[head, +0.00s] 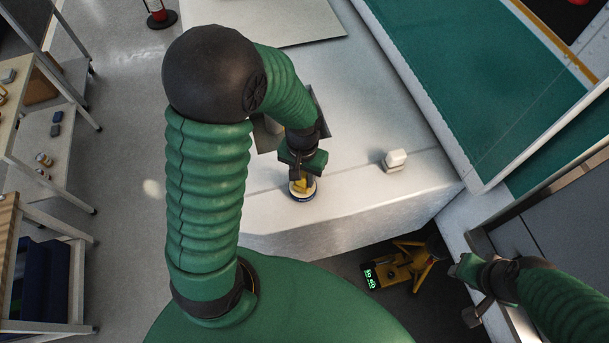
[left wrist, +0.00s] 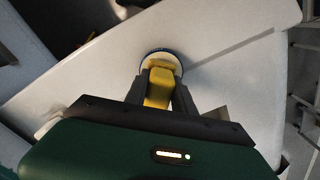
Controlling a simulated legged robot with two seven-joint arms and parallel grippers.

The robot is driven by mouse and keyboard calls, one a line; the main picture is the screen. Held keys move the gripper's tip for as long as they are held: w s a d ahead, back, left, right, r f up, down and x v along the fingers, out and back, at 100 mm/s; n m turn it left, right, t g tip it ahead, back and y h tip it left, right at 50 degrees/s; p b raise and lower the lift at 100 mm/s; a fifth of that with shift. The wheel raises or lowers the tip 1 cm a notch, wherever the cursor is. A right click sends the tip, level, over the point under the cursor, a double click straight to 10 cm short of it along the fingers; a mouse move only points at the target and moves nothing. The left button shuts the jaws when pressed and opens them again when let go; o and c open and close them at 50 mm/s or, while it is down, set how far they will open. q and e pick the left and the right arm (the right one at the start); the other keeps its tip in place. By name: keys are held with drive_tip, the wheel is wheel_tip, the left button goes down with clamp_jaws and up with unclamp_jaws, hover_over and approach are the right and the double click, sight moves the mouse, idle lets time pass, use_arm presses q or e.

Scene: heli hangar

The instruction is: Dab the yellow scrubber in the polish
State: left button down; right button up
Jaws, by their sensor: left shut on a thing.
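The yellow scrubber (head: 302,186) is held in my left gripper (head: 300,178). It also shows between the fingers in the left wrist view (left wrist: 159,85). The polish is in a low round tin (head: 303,198) with a dark blue side, on the white surface. In the left wrist view the tin (left wrist: 161,54) shows a pale top behind the scrubber's far end. The scrubber is over the tin's top; whether it touches the polish I cannot tell. My right gripper (head: 468,291) is at the right edge, away from the tin, its jaws unclear.
The white surface (head: 345,199) has a sloping front edge close to the tin. A small white block (head: 395,160) stands to the right. A yellow jack-like device (head: 403,264) with a green display is on the floor below. Shelves (head: 50,135) stand at the left.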

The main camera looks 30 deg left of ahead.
use_arm(q)
drive_tip(key=shift+s+a, duration=0.15)
drive_tip(key=shift+a, duration=0.15)
drive_tip(key=shift+s+a+f, duration=0.1)
drive_tip(key=shift+f, duration=0.05)
drive_tip(key=shift+d+f+b, duration=0.25)
drive_tip(key=shift+d+b, duration=0.1)
drive_tip(key=shift+d, duration=0.1)
use_arm(e)
drive_tip(key=shift+s+f, duration=0.1)
drive_tip(key=shift+f, duration=0.2)
use_arm(q)
drive_tip(key=shift+a, duration=0.25)
use_arm(e)
drive_tip(key=shift+s+a+r, duration=0.1)
drive_tip(key=shift+a+r, duration=0.05)
drive_tip(key=shift+a, duration=0.15)
use_arm(q)
drive_tip(key=shift+d+f, duration=0.1)
use_arm(e)
drive_tip(key=shift+r, duration=0.1)
